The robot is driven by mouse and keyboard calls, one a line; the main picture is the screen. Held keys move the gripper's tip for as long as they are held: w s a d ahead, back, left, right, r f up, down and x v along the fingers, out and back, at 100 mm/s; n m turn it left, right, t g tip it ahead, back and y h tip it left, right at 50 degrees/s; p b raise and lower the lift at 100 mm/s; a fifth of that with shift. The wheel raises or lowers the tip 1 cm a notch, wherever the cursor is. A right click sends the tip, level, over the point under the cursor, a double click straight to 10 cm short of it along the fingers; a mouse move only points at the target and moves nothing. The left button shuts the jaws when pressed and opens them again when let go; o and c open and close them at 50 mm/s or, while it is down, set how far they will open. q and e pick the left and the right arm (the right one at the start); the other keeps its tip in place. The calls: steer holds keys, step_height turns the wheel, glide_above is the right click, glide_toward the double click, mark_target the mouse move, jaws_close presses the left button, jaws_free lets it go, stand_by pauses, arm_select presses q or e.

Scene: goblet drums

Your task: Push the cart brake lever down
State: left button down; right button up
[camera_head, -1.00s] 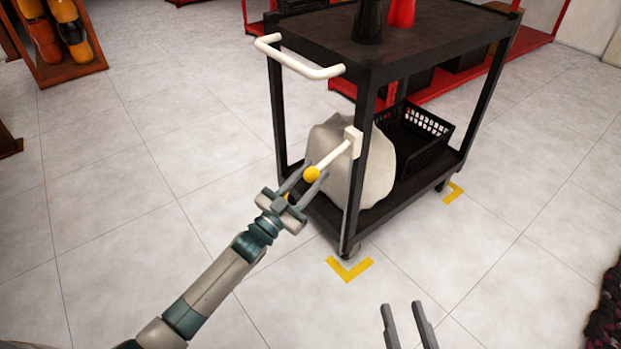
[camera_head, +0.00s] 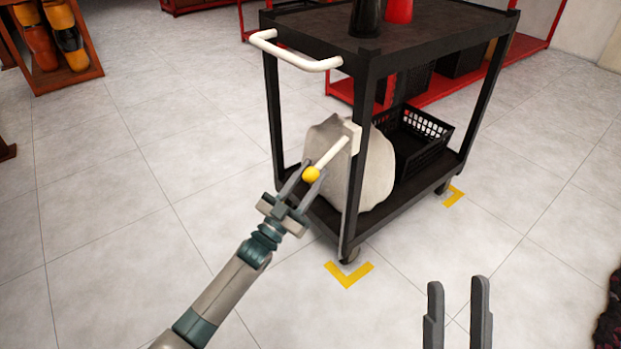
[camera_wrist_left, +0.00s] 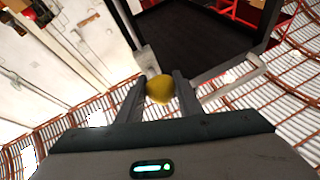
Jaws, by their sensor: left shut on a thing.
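The black cart (camera_head: 415,50) stands right of centre in the head view. Its brake lever (camera_head: 333,152) is a white rod on a white block at the front corner post, slanting down and left to a yellow ball knob (camera_head: 311,174). My left gripper (camera_head: 305,172) is shut on the knob. In the left wrist view the knob (camera_wrist_left: 160,89) sits between the two fingers (camera_wrist_left: 159,92). My right gripper (camera_head: 458,300) is at the lower right of the head view, its fingers apart with nothing between them.
A pale sack (camera_head: 377,168) and a black basket (camera_head: 415,140) are on the cart's lower shelf. A white handle (camera_head: 295,57) juts from the cart's top. Yellow floor marks (camera_head: 349,275) lie by the wheels.

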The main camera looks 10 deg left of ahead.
arm_select(q)
steer(key=c, duration=1.3)
jaws_free()
steer(key=shift+w+f, duration=0.15)
steer(key=shift+o, duration=0.2)
arm_select(e)
steer(key=shift+w, duration=0.1)
arm_select(q)
steer(key=shift+s+a+f, duration=0.25)
steer(key=shift+s+f, duration=0.05)
steer(key=shift+s, duration=0.3)
steer(key=p+v, duration=0.1)
steer(key=v, duration=1.5)
arm_select(e)
steer(key=a+f+g, duration=0.1)
steer(key=f+g, duration=0.1)
steer(key=f, duration=0.1)
steer(key=shift+a, duration=0.4)
steer(key=shift+r+h, duration=0.1)
steer(key=shift+h, duration=0.3)
arm_select(q)
steer(key=shift+s+d, duration=0.1)
